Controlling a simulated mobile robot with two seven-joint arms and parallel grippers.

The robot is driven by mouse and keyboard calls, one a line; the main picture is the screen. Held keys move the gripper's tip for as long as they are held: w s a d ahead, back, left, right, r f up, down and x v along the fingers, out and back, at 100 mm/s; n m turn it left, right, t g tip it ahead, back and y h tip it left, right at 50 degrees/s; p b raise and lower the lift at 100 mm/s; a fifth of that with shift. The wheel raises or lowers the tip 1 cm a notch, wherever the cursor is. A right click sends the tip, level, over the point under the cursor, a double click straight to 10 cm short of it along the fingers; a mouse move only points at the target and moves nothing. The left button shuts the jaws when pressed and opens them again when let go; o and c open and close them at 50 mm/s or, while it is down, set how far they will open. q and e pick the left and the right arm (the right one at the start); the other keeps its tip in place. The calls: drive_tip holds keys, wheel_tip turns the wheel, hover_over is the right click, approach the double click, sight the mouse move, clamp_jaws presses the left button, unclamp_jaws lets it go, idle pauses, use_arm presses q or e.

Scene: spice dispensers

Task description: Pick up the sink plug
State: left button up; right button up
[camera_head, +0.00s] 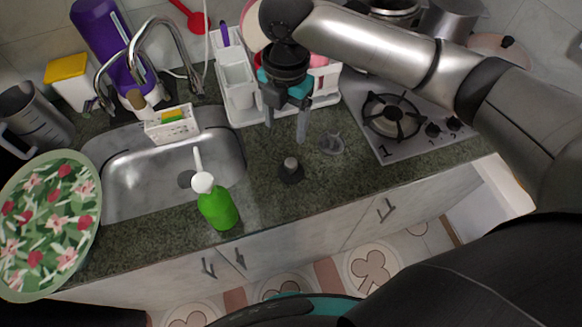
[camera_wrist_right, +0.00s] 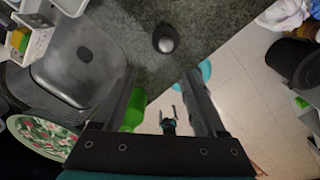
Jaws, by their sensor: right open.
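The sink plug (camera_head: 291,170), a small dark disc with a grey knob, sits upright on the dark green counter to the right of the sink. It also shows in the right wrist view (camera_wrist_right: 165,40), beyond the fingertips. My right gripper (camera_head: 285,130) is open and empty, pointing down above the counter, behind and above the plug in the head view. Its two fingers (camera_wrist_right: 160,75) are apart in the wrist view with nothing between them. My left gripper (camera_wrist_right: 167,112) shows small in the wrist view, its fingers apart and empty, over the floor.
The metal sink (camera_head: 125,180) lies left of the plug. A green soap bottle (camera_head: 217,208) stands at the counter's front edge. A white rack (camera_head: 238,85) is behind, a gas hob (camera_head: 392,115) to the right. A small grey item (camera_head: 332,144), unclear, lies near the hob.

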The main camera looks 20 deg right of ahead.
hover_over(291, 163)
drive_tip(key=f, duration=0.9)
drive_tip(key=shift+w+f+b, duration=0.1)
drive_tip(key=shift+w+b, duration=0.2)
drive_tip(key=shift+w, duration=0.05)
drive_tip(key=shift+s+f, duration=0.2)
drive_tip(key=shift+f, duration=1.15)
drive_tip(key=shift+s+f, duration=0.15)
drive_tip(key=shift+f, duration=1.2)
clamp_jaws()
